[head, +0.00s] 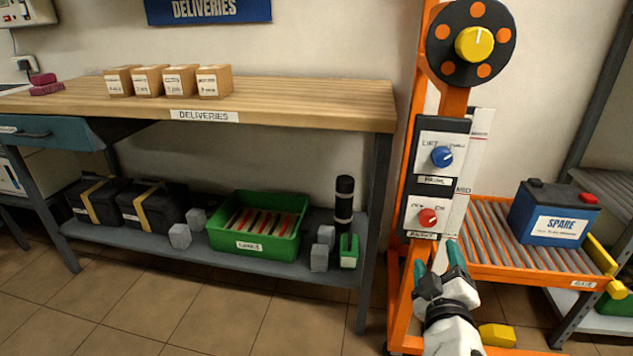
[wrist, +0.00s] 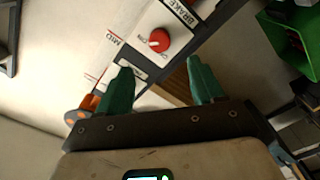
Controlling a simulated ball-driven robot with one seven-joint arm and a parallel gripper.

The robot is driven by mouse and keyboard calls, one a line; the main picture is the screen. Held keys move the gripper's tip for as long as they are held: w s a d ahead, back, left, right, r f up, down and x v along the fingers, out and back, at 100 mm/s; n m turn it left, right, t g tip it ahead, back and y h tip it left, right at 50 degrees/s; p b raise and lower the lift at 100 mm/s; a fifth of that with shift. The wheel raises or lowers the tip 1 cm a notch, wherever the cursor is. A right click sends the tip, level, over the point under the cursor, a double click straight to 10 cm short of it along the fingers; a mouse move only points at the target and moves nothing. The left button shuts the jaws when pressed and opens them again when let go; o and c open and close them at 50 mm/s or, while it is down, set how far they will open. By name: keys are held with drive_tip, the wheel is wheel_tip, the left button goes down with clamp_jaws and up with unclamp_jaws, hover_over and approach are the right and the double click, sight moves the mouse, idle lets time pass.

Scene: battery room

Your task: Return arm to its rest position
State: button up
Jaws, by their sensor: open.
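My gripper (head: 440,258) is at the lower right of the head view, on a white arm reaching up from the bottom edge. Its two green fingers stand apart with nothing between them. In the wrist view my gripper (wrist: 160,85) points toward the orange post's control panel. The red brake knob (head: 428,217) is just above the fingertips in the head view. The red knob also shows in the wrist view (wrist: 159,40), beyond the fingers. The gripper appears apart from the knob; the exact gap is hard to tell.
The orange post (head: 404,140) carries a blue knob (head: 442,156) and yellow dial (head: 474,44). Right of it, a blue spare battery (head: 553,212) sits on a roller tray (head: 485,245). The deliveries bench (head: 300,100) is left, with a green crate (head: 258,225) beneath.

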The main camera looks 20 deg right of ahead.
drive_tip(key=s+f+m+g+y, duration=0.35)
drive_tip(key=s+f+g, duration=0.5)
drive_tip(key=f, duration=0.65)
drive_tip(key=s+a+f+g+y, duration=0.25)
drive_tip(key=s+a+f, duration=0.25)
drive_tip(key=s, duration=0.3)
drive_tip(key=s+a+f+g+y, duration=0.2)
drive_tip(key=s+a+f+y, duration=0.15)
drive_tip(key=s+a, duration=0.35)
wheel_tip(320, 180, up, 32)
drive_tip(key=s+g+p, duration=0.1)
drive_tip(key=s+p, duration=0.1)
drive_tip(key=p, duration=3)
drive_tip(key=shift+d+f, duration=0.25)
drive_tip(key=shift+d, duration=0.05)
